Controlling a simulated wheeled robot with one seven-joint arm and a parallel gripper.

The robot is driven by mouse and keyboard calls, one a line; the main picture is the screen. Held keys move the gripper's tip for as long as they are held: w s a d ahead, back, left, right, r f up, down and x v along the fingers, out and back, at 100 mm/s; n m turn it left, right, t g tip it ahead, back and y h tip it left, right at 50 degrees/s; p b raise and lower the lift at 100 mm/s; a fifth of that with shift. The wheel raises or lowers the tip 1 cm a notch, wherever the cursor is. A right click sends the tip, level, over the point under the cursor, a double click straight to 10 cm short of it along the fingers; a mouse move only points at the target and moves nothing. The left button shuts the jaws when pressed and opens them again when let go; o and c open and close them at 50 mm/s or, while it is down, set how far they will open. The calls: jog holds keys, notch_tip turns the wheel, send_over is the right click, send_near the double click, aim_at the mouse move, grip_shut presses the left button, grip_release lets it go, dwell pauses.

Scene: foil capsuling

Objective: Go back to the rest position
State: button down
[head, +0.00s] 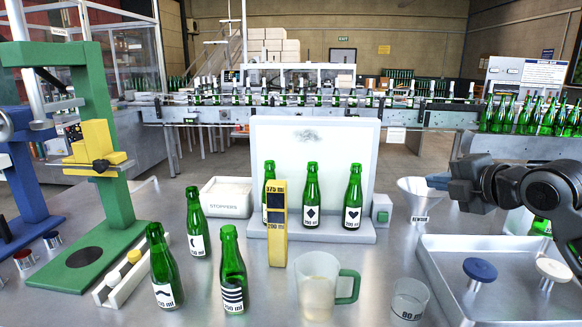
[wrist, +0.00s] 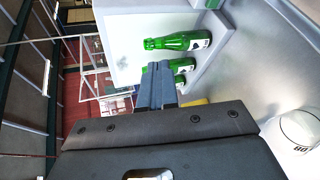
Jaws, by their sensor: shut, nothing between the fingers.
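My gripper (head: 458,188) is at the right of the head view, raised above the bench and pointing left, clear of everything. In the wrist view its fingers (wrist: 156,86) are together with nothing between them. Behind the fingers show green bottles (wrist: 178,41) on the white stand, partly hidden by the gripper. In the head view bottles with a diamond label (head: 311,197) and a heart label (head: 353,197) stand upright on the white stand (head: 330,237), with another partly behind the yellow gauge (head: 278,222).
Three green bottles (head: 164,267) stand at the front left. A jug (head: 318,288), a small beaker (head: 410,299), a funnel (head: 419,197) and a metal tray (head: 440,285) with blue and white knobs are nearby. Green (head: 90,150) and blue presses stand at left.

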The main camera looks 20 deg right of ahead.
jog(key=s+a+f+m+t+y, duration=0.1)
jog(key=a+f+m+t, duration=0.25)
jog(key=a+m, duration=0.75)
jog(key=s+a+f+m+h, duration=0.2)
jog(key=s+a+f+m, duration=0.4)
jog(key=s+a+f, duration=0.45)
jog(key=s+a+f+m+g+h, duration=0.1)
jog(key=s+a+f+m, duration=0.15)
jog(key=s, duration=0.65)
jog(key=s+a+f+m+g, duration=0.1)
jog(key=s+a+f+m, duration=0.15)
jog(key=s, duration=0.65)
jog(key=s+d, duration=0.2)
jog(key=s, duration=0.6)
jog(key=s+d+r+n+y, duration=0.1)
jog(key=s+d, duration=0.1)
jog(key=s, duration=0.7)
jog(key=shift+d+r+g+y, duration=0.2)
jog(key=shift+g+y, duration=0.1)
jog(key=shift+g, duration=0.15)
